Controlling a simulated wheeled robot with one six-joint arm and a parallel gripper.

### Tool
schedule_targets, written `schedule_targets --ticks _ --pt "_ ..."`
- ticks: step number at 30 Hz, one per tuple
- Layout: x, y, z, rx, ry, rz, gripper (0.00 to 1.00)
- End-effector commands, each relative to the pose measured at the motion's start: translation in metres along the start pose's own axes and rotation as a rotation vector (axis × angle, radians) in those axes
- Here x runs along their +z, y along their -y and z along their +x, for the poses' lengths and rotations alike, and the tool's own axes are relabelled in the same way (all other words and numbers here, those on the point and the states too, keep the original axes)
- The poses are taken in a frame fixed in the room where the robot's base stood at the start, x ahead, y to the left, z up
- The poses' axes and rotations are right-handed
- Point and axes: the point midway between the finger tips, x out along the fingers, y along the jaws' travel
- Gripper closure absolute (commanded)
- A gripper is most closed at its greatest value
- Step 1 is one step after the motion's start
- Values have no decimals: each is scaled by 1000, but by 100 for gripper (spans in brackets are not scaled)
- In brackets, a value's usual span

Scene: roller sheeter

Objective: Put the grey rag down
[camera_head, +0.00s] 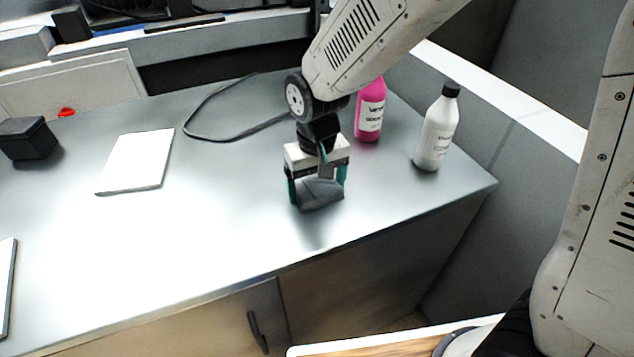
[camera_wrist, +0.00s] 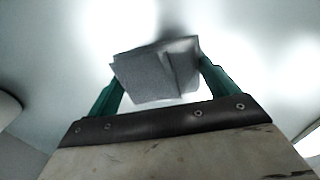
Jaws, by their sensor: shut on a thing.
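The grey rag (camera_head: 320,194) is a folded dark grey cloth between the green fingers of my gripper (camera_head: 318,186). It is close above the grey worktop (camera_head: 230,210), near the front edge; I cannot tell whether it touches the surface. In the wrist view the rag (camera_wrist: 158,72) shows as a folded block with a crease, held between the two green fingertips of my gripper (camera_wrist: 158,80). A dark shadow lies at its far side on the shiny surface.
A pink bottle (camera_head: 370,112) stands just behind my gripper, and a white bottle (camera_head: 437,130) stands to the right. A black cable (camera_head: 215,138) and a white pad (camera_head: 137,162) lie to the left. A black box (camera_head: 27,139) is at far left. The worktop left of my gripper is clear.

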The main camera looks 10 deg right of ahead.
Motion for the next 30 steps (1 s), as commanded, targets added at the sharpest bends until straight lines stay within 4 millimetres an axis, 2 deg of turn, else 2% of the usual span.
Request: schedule_targets --ticks 3,4,5,6,15,19,23,30 --pt "2 0 8 1 6 0 38" --pt "2 0 9 1 6 0 11" --pt "2 0 9 1 7 0 3" --pt "3 0 9 1 8 0 0" --pt "3 -2 10 2 9 1 0" --pt "3 -3 3 2 8 1 0" --pt "2 -2 -20 1 3 0 0" --pt "1 0 -76 0 0 -1 0"
